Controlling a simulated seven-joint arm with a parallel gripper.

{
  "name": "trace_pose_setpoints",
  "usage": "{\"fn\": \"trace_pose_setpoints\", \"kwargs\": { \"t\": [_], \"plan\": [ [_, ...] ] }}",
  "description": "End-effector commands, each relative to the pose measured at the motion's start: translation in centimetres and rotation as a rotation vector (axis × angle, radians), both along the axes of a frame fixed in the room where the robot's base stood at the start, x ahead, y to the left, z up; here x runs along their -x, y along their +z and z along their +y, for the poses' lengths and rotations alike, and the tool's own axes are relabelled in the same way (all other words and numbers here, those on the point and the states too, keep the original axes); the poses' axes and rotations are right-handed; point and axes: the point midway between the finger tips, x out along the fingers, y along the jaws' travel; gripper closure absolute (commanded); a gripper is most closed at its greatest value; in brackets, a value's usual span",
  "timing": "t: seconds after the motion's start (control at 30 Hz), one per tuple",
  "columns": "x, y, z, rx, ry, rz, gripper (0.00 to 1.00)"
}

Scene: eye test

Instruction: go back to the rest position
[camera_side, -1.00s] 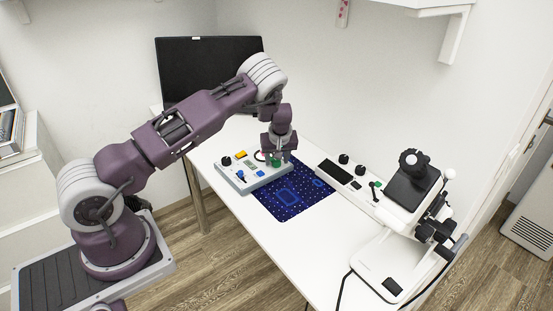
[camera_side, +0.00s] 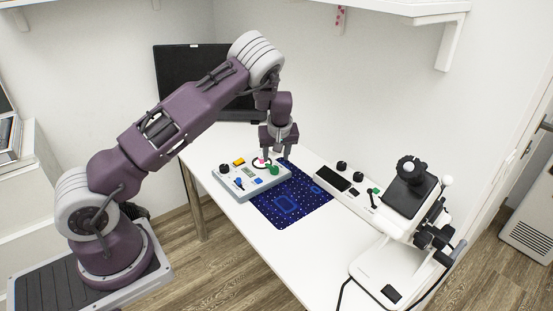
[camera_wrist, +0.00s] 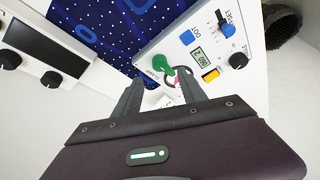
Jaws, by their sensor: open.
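My gripper (camera_side: 278,154) is open and empty, pointing down above the right end of a grey control box (camera_side: 262,189) on the white table. Its two dark fingers (camera_wrist: 160,94) are spread apart in the wrist view. A green knob (camera_side: 273,170) on the box stands just below the fingertips. It also shows in the wrist view (camera_wrist: 163,65), beyond the fingers, apart from them. The box (camera_wrist: 208,50) carries blue buttons, a yellow button (camera_wrist: 210,75), a black knob (camera_wrist: 238,60) and a small display. No rest position is marked in view.
A dark blue patterned mat (camera_side: 290,205) lies beside the box. A white device with black knobs (camera_side: 342,166) and a microscope-like instrument (camera_side: 410,190) stand to the right. A black monitor (camera_side: 175,85) is behind my arm. A wall shelf (camera_side: 400,12) hangs above. The table front is clear.

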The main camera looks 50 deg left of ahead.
Motion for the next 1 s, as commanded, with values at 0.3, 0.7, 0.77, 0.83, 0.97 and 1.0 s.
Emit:
{"fn": "trace_pose_setpoints", "kwargs": {
  "t": [0.3, 0.7, 0.77, 0.83, 0.97, 1.0],
  "plan": [
    [5.0, 16.3, -12.4, 0.271, -0.273, -0.095, 0.51],
    [30.6, 28.6, -24.6, 0.078, -1.004, -0.117, 0.51],
    [32.8, 28.1, -24.5, 0.018, -1.050, -0.103, 0.51],
    [34.4, 27.6, -24.3, -0.032, -1.082, -0.089, 0.51],
    [35.2, 27.2, -24.1, -0.064, -1.098, -0.080, 0.51],
    [35.2, 27.2, -24.1, -0.064, -1.099, -0.079, 0.51]
  ]
}}
